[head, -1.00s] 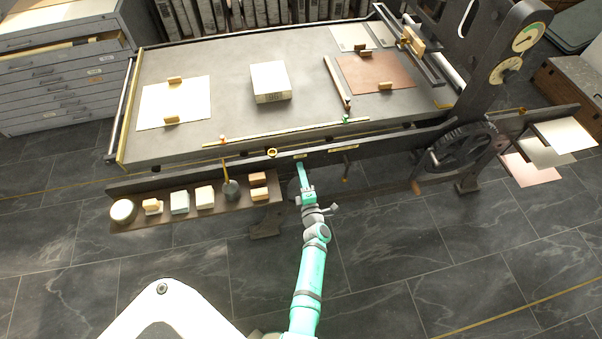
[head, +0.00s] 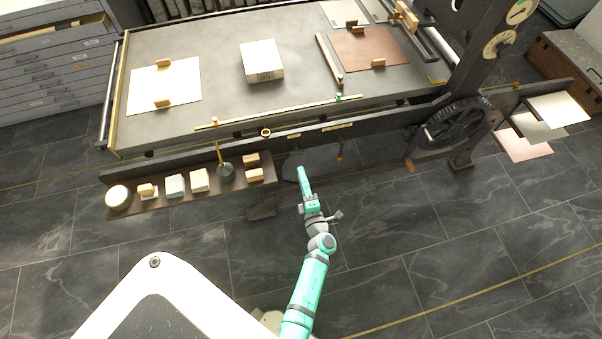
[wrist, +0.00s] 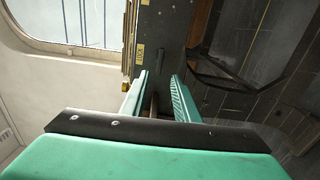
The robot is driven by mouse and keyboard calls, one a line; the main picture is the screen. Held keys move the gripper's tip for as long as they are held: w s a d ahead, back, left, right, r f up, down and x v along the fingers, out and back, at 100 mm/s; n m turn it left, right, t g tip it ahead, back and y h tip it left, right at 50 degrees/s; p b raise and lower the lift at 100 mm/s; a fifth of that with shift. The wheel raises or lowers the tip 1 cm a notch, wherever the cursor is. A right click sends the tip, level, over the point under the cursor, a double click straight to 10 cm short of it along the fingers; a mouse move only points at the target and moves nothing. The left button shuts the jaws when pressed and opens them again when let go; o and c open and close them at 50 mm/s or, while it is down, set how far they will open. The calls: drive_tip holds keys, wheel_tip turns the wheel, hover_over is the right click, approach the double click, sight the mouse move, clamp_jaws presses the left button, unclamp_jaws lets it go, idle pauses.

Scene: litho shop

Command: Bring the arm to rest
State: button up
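My arm reaches forward over the floor in front of the press bed (head: 215,100). My gripper (head: 301,170) is near the front edge of the press, to the right of the front shelf's end. In the wrist view the two green fingers (wrist: 159,78) stand apart with a gap between them. Nothing is held between them. I cannot tell how far the fingertips are from the press rail.
The front shelf (head: 135,207) holds a round tub (head: 118,197), several small blocks and a dark pot (head: 225,170). A handwheel (head: 455,125) stands to the right, with sheets (head: 558,110) beyond it. The tiled floor around my arm is clear.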

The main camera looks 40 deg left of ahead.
idle(0.5)
drive_tip(key=s+d+r+m+t+h, duration=0.1)
drive_tip(key=s+d+r+m+h, duration=0.3)
drive_tip(key=s+d+r+m, duration=0.3)
drive_tip(key=s+d+r+m+t+h, duration=0.1)
drive_tip(key=s+d+r+m+h, duration=0.4)
drive_tip(key=s+d+m, duration=0.6)
drive_tip(key=s+d+r+m+t+h, duration=0.1)
drive_tip(key=s+d+r+m+h, duration=0.3)
drive_tip(key=s+d+r+m, duration=0.5)
drive_tip(key=s+d+m, duration=0.1)
drive_tip(key=s+d, duration=0.1)
drive_tip(key=s, duration=0.1)
drive_tip(key=shift+d+r+t+h, duration=0.2)
drive_tip(key=shift+r+t+h, duration=0.05)
drive_tip(key=shift+t+h, duration=0.15)
idle(0.5)
